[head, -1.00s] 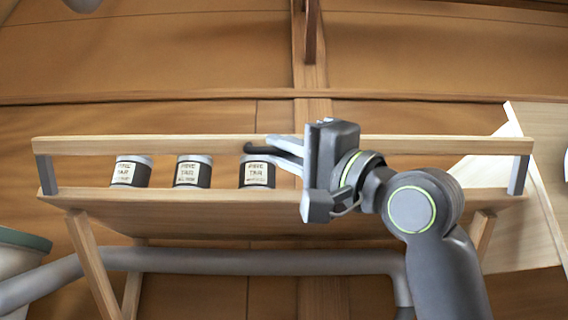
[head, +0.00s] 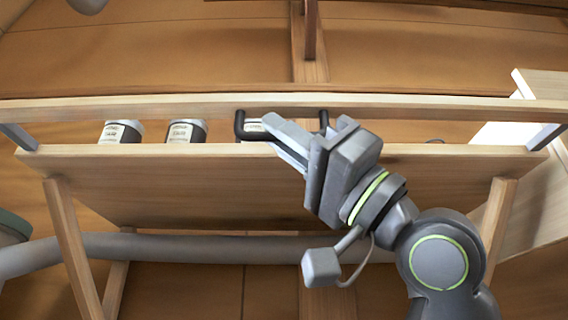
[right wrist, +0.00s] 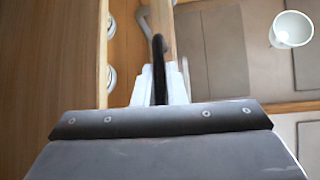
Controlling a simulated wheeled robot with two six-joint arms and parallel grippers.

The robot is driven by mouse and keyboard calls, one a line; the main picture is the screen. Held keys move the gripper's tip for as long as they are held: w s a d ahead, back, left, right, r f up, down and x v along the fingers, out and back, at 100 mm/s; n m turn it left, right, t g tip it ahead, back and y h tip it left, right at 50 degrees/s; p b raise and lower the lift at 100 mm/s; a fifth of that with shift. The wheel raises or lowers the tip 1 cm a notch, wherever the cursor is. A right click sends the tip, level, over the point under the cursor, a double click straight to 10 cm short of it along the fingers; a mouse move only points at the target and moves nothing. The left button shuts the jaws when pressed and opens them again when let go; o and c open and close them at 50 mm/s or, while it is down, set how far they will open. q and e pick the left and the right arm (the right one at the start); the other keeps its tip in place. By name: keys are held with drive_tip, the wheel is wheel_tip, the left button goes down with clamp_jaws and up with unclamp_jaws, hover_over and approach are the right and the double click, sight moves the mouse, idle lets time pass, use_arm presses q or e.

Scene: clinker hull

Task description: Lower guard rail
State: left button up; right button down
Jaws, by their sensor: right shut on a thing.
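The guard rail (head: 430,108) is a long pale wooden bar along the front of a wooden shelf (head: 190,190). Grey end arms (head: 545,137) join it to the shelf and now lean outward. A black U-shaped handle (head: 239,125) is on the rail. My right gripper (head: 272,130) is shut on the handle's bar, partly covering it. In the right wrist view the black handle (right wrist: 158,70) runs between the two pale fingers, with the rail (right wrist: 162,18) beyond. The rail is still above the shelf's front edge. My left gripper is not in view.
A pale board (head: 538,85) is at the right. A white cup (right wrist: 291,30) shows in the right wrist view.

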drive_tip(key=shift+w+f, duration=0.2)
drive_tip(key=shift+f, duration=0.15)
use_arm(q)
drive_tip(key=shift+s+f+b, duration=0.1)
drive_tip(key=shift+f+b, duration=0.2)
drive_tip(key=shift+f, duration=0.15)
use_arm(e)
drive_tip(key=shift+w+f, duration=0.3)
drive_tip(key=shift+w, duration=0.05)
drive_tip(key=c, duration=1.5)
unclamp_jaws()
drive_tip(key=shift+w, duration=0.15)
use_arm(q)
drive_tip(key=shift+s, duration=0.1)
